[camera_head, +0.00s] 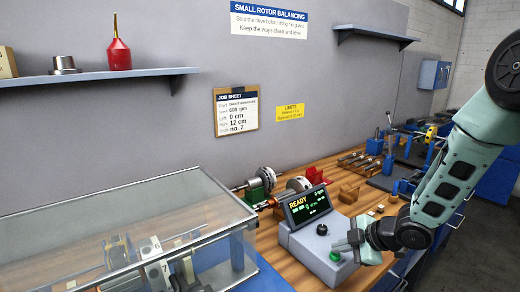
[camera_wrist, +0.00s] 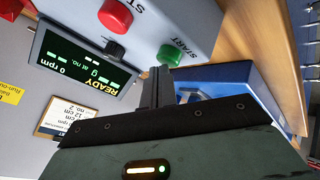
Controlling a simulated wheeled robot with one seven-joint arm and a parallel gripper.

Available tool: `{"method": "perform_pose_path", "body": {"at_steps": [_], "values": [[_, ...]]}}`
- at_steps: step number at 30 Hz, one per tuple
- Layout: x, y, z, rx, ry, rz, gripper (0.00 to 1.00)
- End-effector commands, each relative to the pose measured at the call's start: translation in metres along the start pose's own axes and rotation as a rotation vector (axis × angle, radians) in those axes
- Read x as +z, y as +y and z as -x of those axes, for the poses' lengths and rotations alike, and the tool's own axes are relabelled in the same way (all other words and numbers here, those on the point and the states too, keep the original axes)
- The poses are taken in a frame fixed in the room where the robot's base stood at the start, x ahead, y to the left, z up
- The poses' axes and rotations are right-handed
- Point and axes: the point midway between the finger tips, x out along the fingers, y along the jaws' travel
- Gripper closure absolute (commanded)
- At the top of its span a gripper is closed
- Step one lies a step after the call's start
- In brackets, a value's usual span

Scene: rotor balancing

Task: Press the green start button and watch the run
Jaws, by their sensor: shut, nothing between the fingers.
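The green start button (camera_head: 335,256) is on the sloped top of a grey control box (camera_head: 306,252). In the wrist view, the green button (camera_wrist: 169,54) sits beside the word START, right at my fingertips. My gripper (camera_head: 341,246) is shut and empty, its fingertips just over the button; I cannot tell if they touch it. The display (camera_head: 306,206) reads READY, and in the wrist view the display (camera_wrist: 84,62) also shows 0 rpm. A red button (camera_wrist: 115,16) and a black knob (camera_wrist: 115,48) are near it. A clear guard (camera_head: 110,215) covers the balancing machine at left.
A job sheet (camera_head: 236,108) and a yellow limits note (camera_head: 290,112) are on the wall. Rotors (camera_head: 266,178) on stands and small wooden blocks lie on the bench behind the control box. A shelf (camera_head: 95,78) holds a red bottle (camera_head: 119,55).

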Motion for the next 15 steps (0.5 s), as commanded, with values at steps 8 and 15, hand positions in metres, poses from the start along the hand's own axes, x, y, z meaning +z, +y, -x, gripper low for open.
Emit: {"method": "perform_pose_path", "body": {"at_steps": [8, 15], "values": [[0.0013, -0.0012, -0.0016, 0.0, 0.0, 0.0, 1.0], [-0.0024, 0.0025, 0.0036, 0.0, 0.0, 0.0, 1.0]]}}
